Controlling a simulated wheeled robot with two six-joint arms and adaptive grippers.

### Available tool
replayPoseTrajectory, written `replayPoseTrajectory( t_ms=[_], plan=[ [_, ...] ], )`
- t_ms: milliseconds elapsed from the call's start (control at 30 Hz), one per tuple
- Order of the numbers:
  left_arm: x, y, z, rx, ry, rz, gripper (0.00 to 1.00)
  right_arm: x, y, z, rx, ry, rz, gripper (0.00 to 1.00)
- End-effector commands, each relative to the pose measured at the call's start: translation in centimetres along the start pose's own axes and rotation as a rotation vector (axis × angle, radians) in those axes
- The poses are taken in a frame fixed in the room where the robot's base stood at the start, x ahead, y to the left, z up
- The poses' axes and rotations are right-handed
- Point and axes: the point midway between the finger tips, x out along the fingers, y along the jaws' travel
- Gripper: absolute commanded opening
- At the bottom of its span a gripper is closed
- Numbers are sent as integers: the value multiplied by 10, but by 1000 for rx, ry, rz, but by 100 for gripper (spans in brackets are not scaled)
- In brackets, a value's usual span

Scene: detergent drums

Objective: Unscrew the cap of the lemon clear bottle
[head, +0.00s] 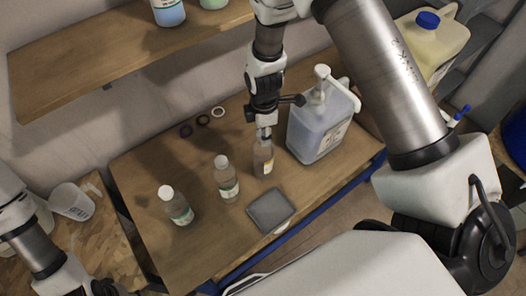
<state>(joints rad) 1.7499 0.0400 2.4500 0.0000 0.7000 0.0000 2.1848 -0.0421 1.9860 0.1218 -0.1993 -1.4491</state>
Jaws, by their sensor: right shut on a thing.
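A small clear bottle (263,163) with a white and yellow label stands upright on the wooden table (150,235), left of the big pump jug. I take it for the lemon clear bottle; its print is too small to read. My right gripper (264,135) points down from above and is shut at the top of this bottle. The cap is hidden by the fingers, so I cannot see its thread. My left arm enters at the lower left; its gripper is out of the picture.
Two white-capped bottles with green labels (226,178) (178,207) stand left of it. A grey square pad (270,209) lies in front. The pump jug (318,125) is close on the right. Several small rings (203,119) lie behind. A shelf (95,60) hangs above.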

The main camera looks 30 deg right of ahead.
Motion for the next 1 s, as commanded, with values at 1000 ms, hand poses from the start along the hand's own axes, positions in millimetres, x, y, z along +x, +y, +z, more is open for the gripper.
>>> replayPoseTrajectory(
  t_ms=[1000],
  plan=[
    [-5,0,0,0,0,0,40,-15,0,0,-325,0,-1,0]
  ],
)
